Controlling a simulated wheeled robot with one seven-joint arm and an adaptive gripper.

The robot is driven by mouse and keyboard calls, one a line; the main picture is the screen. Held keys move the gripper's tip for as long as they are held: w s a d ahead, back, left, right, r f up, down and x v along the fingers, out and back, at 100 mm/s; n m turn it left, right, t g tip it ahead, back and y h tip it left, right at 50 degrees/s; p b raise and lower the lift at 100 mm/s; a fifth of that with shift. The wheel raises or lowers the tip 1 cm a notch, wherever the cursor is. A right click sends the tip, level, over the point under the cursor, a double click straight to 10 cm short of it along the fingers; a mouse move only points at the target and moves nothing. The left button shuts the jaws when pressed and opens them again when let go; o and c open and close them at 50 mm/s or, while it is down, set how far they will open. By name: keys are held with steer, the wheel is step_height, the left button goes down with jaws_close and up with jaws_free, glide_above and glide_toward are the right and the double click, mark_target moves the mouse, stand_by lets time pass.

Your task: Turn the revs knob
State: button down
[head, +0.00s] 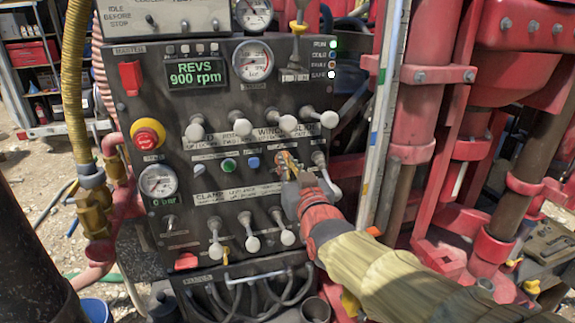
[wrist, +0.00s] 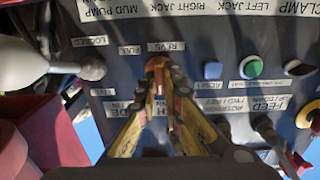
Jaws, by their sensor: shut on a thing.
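The revs knob (wrist: 159,86) sits on the dark control panel (head: 130,85), beside the label REVS in the wrist view, which shows the panel upside down. My gripper (wrist: 159,68), with yellow and orange fingers, is closed around the knob at the panel face. The fingers hide most of the knob, so its turn angle cannot be told. In the head view my gripper (head: 287,163) reaches the panel's right half from the lower right. The green display (head: 195,73) reads REVS 900 rpm.
White-knobbed levers (head: 242,127) stick out in rows above and below my gripper. A red emergency button (head: 147,135) is at the left. Red machinery (head: 415,100) and a pale upright post (head: 388,110) stand at the right.

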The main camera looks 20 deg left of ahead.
steer(key=shift+f+b, duration=0.1)
steer(key=shift+b, duration=0.3)
steer(key=shift+w+d+f+m+b, duration=0.1)
steer(key=shift+d+m+b, duration=0.05)
steer(key=shift+m+b, duration=4.45)
steer(key=shift+b, duration=0.55)
steer(key=c, duration=1.9)
jaws_free()
